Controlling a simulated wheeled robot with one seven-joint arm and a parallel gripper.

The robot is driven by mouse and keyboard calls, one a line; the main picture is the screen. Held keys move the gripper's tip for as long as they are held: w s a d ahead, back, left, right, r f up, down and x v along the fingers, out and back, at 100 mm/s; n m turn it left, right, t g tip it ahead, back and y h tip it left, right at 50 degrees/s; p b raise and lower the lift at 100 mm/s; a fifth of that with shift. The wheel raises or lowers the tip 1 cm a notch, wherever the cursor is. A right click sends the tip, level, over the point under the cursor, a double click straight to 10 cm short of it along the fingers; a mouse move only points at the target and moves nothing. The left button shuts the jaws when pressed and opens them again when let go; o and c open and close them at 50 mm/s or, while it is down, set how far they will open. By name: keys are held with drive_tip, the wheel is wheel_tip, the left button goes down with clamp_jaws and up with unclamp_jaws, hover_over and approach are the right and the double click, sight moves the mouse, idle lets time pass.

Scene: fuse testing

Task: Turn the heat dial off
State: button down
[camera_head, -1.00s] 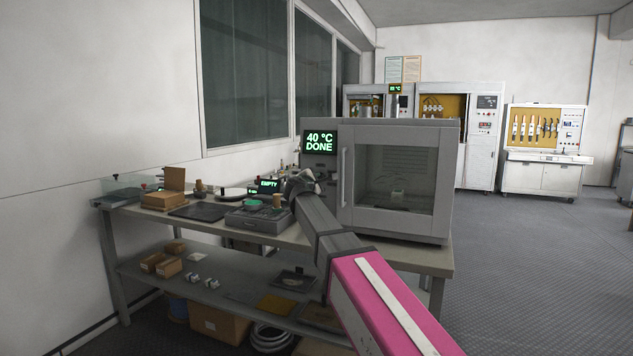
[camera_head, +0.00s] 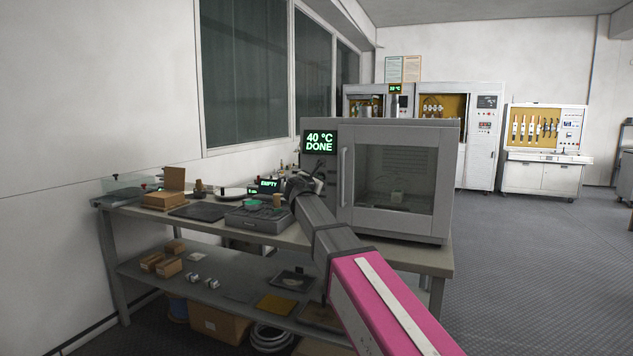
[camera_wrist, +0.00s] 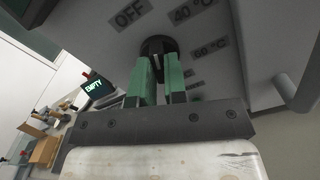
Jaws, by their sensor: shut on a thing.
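The heat dial (camera_wrist: 158,45) is a dark round knob on the grey oven's front panel, seen in the wrist view. My gripper (camera_wrist: 161,68) has its two green fingers around the dial and is shut on it. The OFF label (camera_wrist: 130,13) is at the dial's upper left, the 40 °C label (camera_wrist: 194,9) at its upper right and the 60 °C label (camera_wrist: 210,48) at its right. The dial's pointer is hidden. In the head view the oven (camera_head: 400,133) has a green display (camera_head: 319,142) reading 40 °C DONE. My wrist covers the dial there.
The oven's glass door (camera_head: 392,178) is closed, with its vertical handle (camera_head: 344,177) just right of the panel. A small EMPTY display (camera_head: 269,184), a grey tester box (camera_head: 257,220) and wooden boxes (camera_head: 160,200) stand on the bench to the left. The floor at right is clear.

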drive_tip(key=shift+n, duration=2.2)
drive_tip(key=c, duration=1.2)
unclamp_jaws()
drive_tip(key=shift+o, duration=0.2)
drive_tip(key=v, duration=1)
drive_tip(key=shift+s, duration=0.4)
drive_tip(key=shift+s+a, duration=0.1)
drive_tip(key=shift+a, duration=0.05)
